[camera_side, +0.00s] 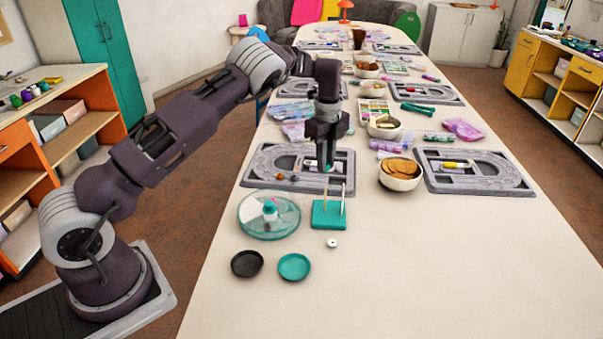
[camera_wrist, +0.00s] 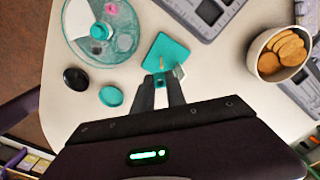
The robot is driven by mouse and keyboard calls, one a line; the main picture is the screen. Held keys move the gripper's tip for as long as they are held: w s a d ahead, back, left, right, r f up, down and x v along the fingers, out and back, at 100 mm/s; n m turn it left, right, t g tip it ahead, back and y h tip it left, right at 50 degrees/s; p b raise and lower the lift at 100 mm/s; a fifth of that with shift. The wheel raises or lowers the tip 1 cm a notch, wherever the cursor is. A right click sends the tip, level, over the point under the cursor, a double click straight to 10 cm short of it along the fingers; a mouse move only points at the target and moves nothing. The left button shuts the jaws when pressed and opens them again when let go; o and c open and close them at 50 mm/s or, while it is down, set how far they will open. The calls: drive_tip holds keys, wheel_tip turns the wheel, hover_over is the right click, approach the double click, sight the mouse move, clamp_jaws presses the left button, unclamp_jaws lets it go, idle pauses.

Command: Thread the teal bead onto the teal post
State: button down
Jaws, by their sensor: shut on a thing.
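My gripper (camera_side: 325,166) is shut on the teal bead, which shows between the fingertips in the wrist view (camera_wrist: 160,82). In the side view the fingertips are small, and the bead is hard to make out. The teal base (camera_side: 329,214) stands on the table with two thin pale upright posts (camera_side: 343,198); I cannot tell which is the teal post. The gripper appears above the posts in the side view, with the bead apart from the base. The wrist view shows the teal base (camera_wrist: 167,50) just beyond the fingertips, with one post visible near them.
A white bead (camera_side: 332,243) lies on the table in front of the base. A round teal-rimmed tray (camera_side: 269,214), a black dish (camera_side: 247,263) and a teal dish (camera_side: 294,267) lie to the left. A bowl of biscuits (camera_side: 400,173) and grey boards stand behind. The front right table is clear.

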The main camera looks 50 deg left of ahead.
drive_tip(key=shift+w+d, duration=0.15)
drive_tip(key=shift+d, duration=0.05)
drive_tip(key=shift+f, duration=2.4)
drive_tip(key=shift+f, duration=0.8)
drive_tip(key=shift+f, duration=0.75)
drive_tip(key=shift+f, duration=0.1)
drive_tip(key=c, duration=1.3)
unclamp_jaws()
